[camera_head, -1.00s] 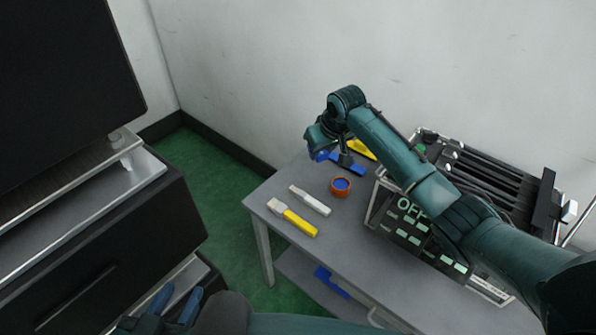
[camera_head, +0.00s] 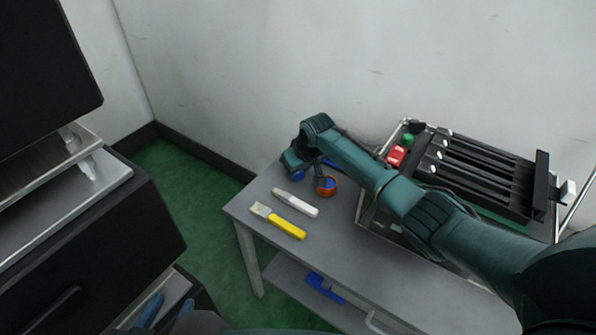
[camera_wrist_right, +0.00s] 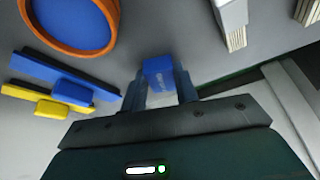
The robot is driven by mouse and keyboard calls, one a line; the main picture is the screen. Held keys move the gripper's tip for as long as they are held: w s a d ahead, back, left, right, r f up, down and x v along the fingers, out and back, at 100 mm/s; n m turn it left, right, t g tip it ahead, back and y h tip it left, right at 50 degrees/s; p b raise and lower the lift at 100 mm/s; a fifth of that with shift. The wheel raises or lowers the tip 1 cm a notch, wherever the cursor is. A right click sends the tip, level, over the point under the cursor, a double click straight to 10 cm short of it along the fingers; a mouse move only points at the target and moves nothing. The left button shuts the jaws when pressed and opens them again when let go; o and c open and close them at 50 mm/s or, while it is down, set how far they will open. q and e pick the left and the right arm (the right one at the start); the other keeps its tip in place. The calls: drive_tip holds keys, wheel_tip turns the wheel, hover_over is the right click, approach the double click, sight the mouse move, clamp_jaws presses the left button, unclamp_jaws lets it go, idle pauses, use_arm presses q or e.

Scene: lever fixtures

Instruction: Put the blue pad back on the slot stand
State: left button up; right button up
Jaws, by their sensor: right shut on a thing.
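My right gripper (camera_wrist_right: 160,86) is shut on a small blue block, which I take for the blue pad (camera_wrist_right: 159,74). In the head view the right gripper (camera_head: 302,172) is over the far left part of the grey table, with a bit of blue at its tips. A black unit with long parallel slots (camera_head: 485,175), possibly the slot stand, is at the table's right; I cannot tell for certain. My left gripper (camera_head: 166,312) is at the bottom left, partly cut off, its blue fingers apart and seemingly empty.
An orange ring with a blue inside (camera_head: 326,186), a white brush (camera_head: 297,203) and a yellow brush (camera_head: 280,222) lie on the grey table (camera_head: 325,250). Blue (camera_wrist_right: 65,75) and yellow (camera_wrist_right: 35,101) bars lie near the right gripper. A wall stands behind.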

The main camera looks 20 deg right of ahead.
drive_tip(key=shift+r, duration=0.1)
drive_tip(key=o, duration=1)
